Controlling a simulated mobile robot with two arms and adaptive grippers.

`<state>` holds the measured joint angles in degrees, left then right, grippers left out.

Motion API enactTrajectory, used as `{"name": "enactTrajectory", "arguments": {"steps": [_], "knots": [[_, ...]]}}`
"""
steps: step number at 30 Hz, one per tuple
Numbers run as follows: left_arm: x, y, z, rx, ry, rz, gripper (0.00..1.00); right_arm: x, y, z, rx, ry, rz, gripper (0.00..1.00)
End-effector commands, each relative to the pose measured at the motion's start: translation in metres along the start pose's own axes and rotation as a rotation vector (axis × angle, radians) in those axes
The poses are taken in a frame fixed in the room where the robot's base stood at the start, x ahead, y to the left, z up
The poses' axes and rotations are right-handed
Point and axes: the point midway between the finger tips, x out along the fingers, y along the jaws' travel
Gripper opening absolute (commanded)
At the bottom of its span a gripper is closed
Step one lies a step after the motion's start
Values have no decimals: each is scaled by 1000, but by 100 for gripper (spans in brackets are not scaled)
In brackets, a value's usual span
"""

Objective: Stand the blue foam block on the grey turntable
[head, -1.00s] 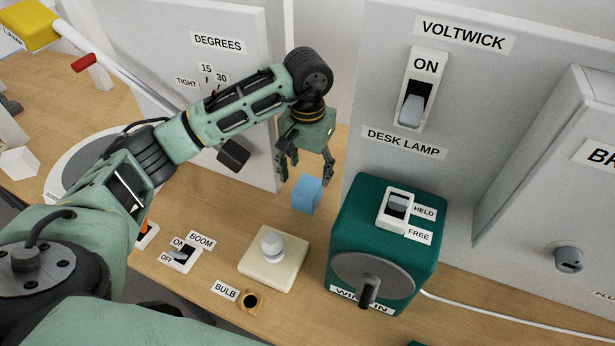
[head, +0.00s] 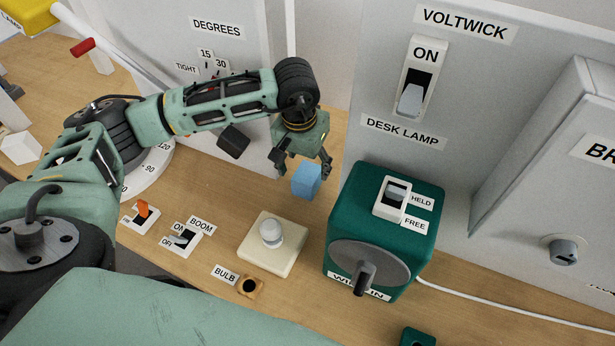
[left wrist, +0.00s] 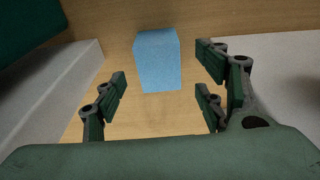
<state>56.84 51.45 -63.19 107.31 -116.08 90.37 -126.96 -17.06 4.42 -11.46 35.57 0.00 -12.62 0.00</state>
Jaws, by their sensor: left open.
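The blue foam block (head: 307,180) rests on the wooden bench, left of the green winch box. My left gripper (head: 303,164) is open above it, pointing down, with its fingers at the block's upper end in the head view. In the left wrist view the block (left wrist: 157,62) lies ahead, between the lines of the open fingers (left wrist: 163,85), with gaps on both sides. The grey turntable (head: 153,168), a disc with a white degree rim, is at the left, mostly hidden behind my left arm. My right gripper is not in view.
The green winch box (head: 385,235) stands close right of the block, with a grey panel (head: 385,90) behind. A bulb on a cream base (head: 270,245), a boom switch (head: 182,240) and an orange-lever switch (head: 142,212) are in front. Bare bench (head: 215,190) lies between block and turntable.

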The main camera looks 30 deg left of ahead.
Motion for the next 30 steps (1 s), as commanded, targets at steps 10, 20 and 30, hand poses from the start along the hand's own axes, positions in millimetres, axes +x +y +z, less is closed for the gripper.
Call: {"name": "enactTrajectory", "arguments": {"steps": [10, 20, 30], "knots": [[37, 1, 2, 1, -1, -1, 65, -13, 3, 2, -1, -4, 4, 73], [37, 1, 2, 1, -1, -1, 52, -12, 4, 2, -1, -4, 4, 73], [36, 1, 2, 0, -1, -1, 31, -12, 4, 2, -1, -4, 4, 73]]}}
